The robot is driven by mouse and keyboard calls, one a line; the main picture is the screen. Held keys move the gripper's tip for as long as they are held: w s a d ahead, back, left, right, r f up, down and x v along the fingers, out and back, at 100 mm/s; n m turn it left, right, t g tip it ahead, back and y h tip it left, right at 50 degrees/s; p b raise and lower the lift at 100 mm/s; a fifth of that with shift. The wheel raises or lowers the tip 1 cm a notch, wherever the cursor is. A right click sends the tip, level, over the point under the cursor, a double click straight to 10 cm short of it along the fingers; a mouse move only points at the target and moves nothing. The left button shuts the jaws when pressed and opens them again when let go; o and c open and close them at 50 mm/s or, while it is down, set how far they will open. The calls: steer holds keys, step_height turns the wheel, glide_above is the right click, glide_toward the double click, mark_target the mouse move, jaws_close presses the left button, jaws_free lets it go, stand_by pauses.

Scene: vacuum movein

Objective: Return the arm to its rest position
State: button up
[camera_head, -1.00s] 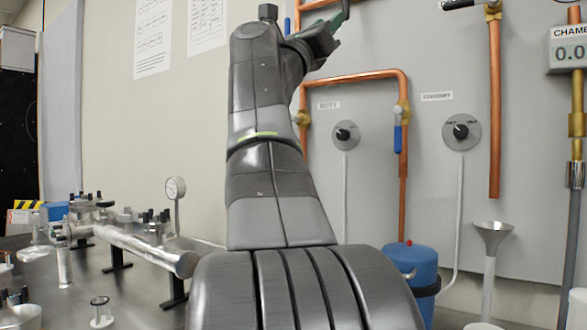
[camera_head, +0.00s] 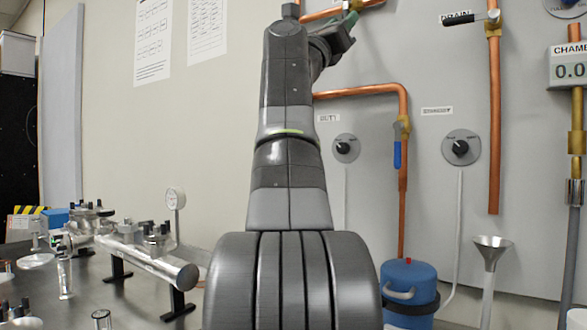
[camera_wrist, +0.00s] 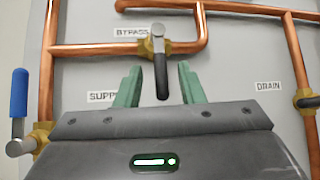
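My gripper (camera_wrist: 155,85) shows in the wrist view with its two green fingers apart. A black valve handle (camera_wrist: 161,75) on the bypass pipe appears between the fingers, and I cannot tell how far behind them it is. In the head view my arm stands raised in the middle, and my gripper (camera_head: 346,28) is at the top, partly hidden by my wrist. Nothing shows held between the fingers.
A grey panel (camera_head: 455,215) carries copper pipes (camera_head: 494,130), a blue-handled valve (camera_head: 398,153), a drain valve (camera_head: 470,19) and two dials. A blue canister (camera_head: 409,275) and a funnel (camera_head: 491,250) stand at the right. A metal manifold (camera_head: 145,262) lies on the left bench.

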steer(key=p+x, duration=0.1)
steer(key=x, duration=0.2)
steer(key=shift+d+r, duration=0.1)
steer(key=shift+r, duration=0.05)
steer(key=shift+s+d+n+t+y, duration=0.1)
steer(key=shift+n+t+y, duration=0.55)
steer(key=shift+n, duration=0.35)
steer(key=shift+s+n+t+y, duration=0.25)
steer(key=shift+n+t+y, duration=0.1)
steer(key=shift+n, duration=0.25)
steer(key=shift+d+n+t+y+p, duration=0.2)
steer(key=shift+n+t+y+p, duration=0.4)
steer(key=shift+n+t+y, duration=0.45)
steer(key=shift+n, duration=0.25)
steer(key=shift+a+y, duration=0.1)
steer(key=shift+y, duration=0.15)
